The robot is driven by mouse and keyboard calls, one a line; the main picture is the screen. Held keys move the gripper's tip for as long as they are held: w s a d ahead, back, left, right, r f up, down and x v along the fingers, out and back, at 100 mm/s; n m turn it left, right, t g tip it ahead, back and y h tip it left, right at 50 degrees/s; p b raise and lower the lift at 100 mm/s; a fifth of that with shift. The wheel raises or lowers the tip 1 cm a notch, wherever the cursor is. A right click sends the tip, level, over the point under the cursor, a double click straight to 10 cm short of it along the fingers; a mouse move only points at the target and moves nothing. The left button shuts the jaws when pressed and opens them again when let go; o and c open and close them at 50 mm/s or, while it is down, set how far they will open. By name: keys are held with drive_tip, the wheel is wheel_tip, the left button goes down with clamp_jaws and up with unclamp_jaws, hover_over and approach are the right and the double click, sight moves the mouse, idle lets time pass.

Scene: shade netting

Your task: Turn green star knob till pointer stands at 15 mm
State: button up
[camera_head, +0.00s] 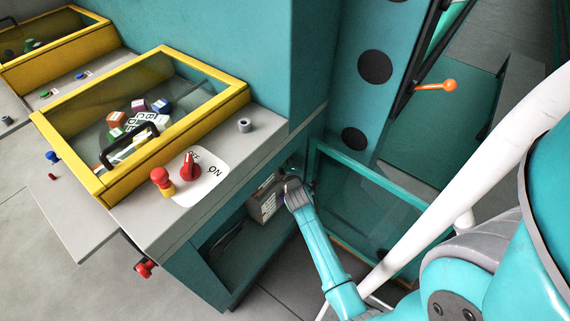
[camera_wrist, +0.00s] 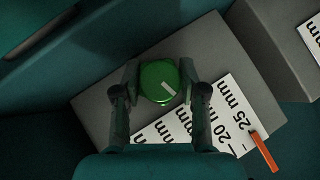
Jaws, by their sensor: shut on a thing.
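The green knob (camera_wrist: 160,84) shows in the wrist view, with a white line on its top that points to the lower right. My gripper (camera_wrist: 160,74) has one finger on each side of the knob and is shut on it. A white scale card (camera_wrist: 206,118) lies beside it, with mm labels; 20 mm and 25 mm are readable, and lower ones are partly hidden by my finger. The orange pointer (camera_wrist: 265,151) stands at the card's edge, its tip near the 25 mm mark. In the head view the knob is hidden behind my arm's end.
The knob sits on a grey box (camera_wrist: 105,100), inside the teal cabinet's lower opening (camera_head: 237,262). Another grey block (camera_wrist: 275,25) with a white label is at the upper right. A red switch (camera_head: 189,166) and yellow-framed case (camera_head: 70,158) are on top. A teal-framed panel (camera_head: 372,175) stands right.

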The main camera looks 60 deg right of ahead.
drive_tip(key=m+y, duration=0.1)
drive_tip(key=y, duration=0.1)
drive_tip(key=m+g+y, duration=0.1)
drive_tip(key=m+y, duration=0.1)
drive_tip(key=y, duration=0.1)
drive_tip(key=shift+d+r, duration=0.1)
drive_tip(key=shift+m+y, duration=0.9)
drive_tip(key=shift+y, duration=0.8)
drive_tip(key=o, duration=1.1)
drive_tip(key=shift+o, duration=0.2)
drive_tip(key=n+h, duration=0.2)
drive_tip(key=h, duration=0.2)
drive_tip(key=shift+h, duration=0.3)
drive_tip(key=n+t+h, duration=0.1)
drive_tip(key=n+h, duration=0.2)
drive_tip(key=h, duration=0.1)
